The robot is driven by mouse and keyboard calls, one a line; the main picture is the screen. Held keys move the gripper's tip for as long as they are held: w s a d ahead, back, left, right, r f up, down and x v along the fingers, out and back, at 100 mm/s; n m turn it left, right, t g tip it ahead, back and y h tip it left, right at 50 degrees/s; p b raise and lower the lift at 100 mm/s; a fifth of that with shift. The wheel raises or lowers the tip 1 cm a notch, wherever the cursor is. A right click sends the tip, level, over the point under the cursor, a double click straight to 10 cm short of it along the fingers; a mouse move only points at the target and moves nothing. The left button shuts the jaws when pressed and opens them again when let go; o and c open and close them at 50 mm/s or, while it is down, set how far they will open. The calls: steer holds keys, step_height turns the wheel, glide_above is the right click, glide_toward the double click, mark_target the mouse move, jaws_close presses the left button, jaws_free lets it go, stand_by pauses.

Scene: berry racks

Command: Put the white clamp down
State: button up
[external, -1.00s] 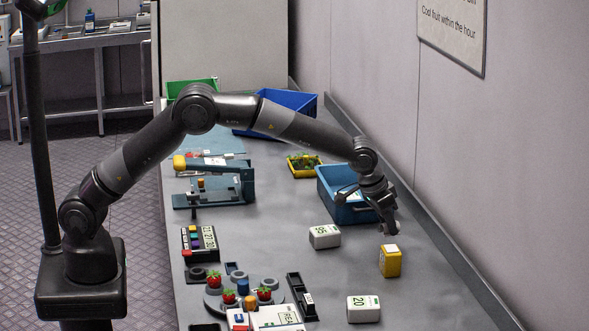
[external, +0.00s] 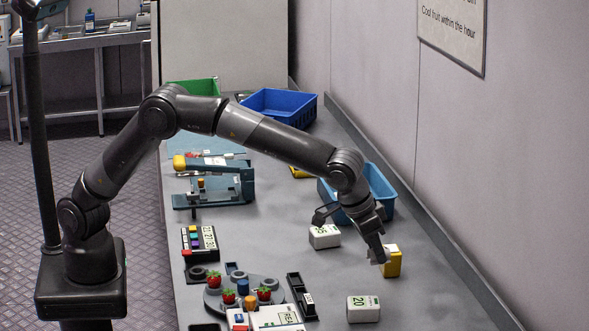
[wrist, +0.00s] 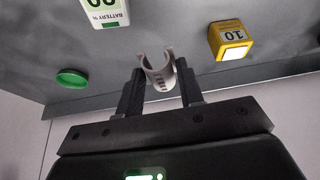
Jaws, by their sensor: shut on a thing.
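The white clamp (wrist: 157,80), a small open C-shaped clip, is held between the two fingertips of my gripper (wrist: 160,76) in the wrist view. Its open side faces away from the palm. In the external view my gripper (external: 379,256) points down, low over the bench, just left of the yellow block and partly overlapping it in the picture. The clamp is too small there to make out clearly. In the wrist view the bench surface lies beyond the clamp; whether the clamp touches it I cannot tell.
The yellow block (external: 393,262) also shows in the wrist view (wrist: 230,41), marked 10. White blocks stand nearby, one marked 35 (external: 325,237), one marked 20 (external: 363,309). A green disc (wrist: 72,78) lies on the bench. A blue bin (external: 381,186) stands behind the gripper.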

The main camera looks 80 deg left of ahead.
steer(key=d, duration=0.2)
steer(key=s+d, duration=0.1)
steer(key=d, duration=0.1)
steer(key=shift+s+f, duration=0.15)
steer(key=shift+f, duration=0.05)
glide_above(405, 292)
steer(key=s, duration=0.2)
steer(key=f, duration=0.6)
steer(key=shift+w+f, duration=0.25)
steer(key=shift+f, duration=2.05)
steer(key=shift+f, duration=0.1)
steer(key=o, duration=1)
steer(key=shift+c, duration=0.2)
